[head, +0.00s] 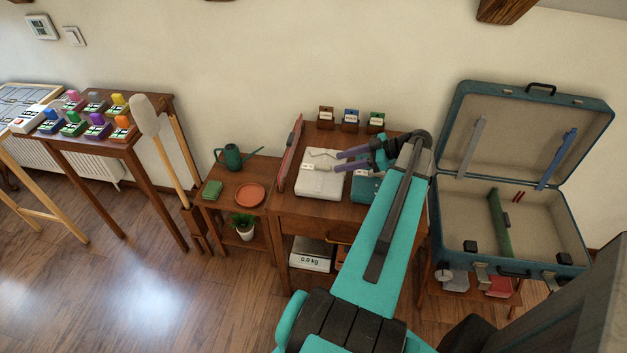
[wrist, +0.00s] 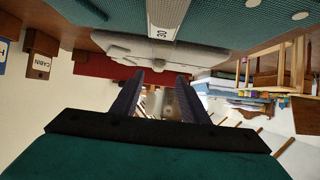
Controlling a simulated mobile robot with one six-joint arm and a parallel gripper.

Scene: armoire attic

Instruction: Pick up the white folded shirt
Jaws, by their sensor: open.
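The white folded shirt (head: 319,186) lies flat on the brown desk, with a small tag near its left edge. In the wrist view, a pale folded form that looks like it (wrist: 120,47) lies just beyond the fingertips. My gripper (head: 338,161) is open and empty, its two dark fingers pointing left, over or near the shirt's back right part. I cannot tell whether they touch it. The gripper also shows in the wrist view (wrist: 160,75). A teal folded garment (head: 362,190) lies right of the shirt, partly hidden by my arm.
A red upright panel (head: 292,153) stands at the desk's left edge. Several small labelled blocks (head: 350,119) stand along the back. An open teal suitcase (head: 560,265) is at the right. A lower table at left holds a watering can (head: 232,157) and a red plate (head: 250,195).

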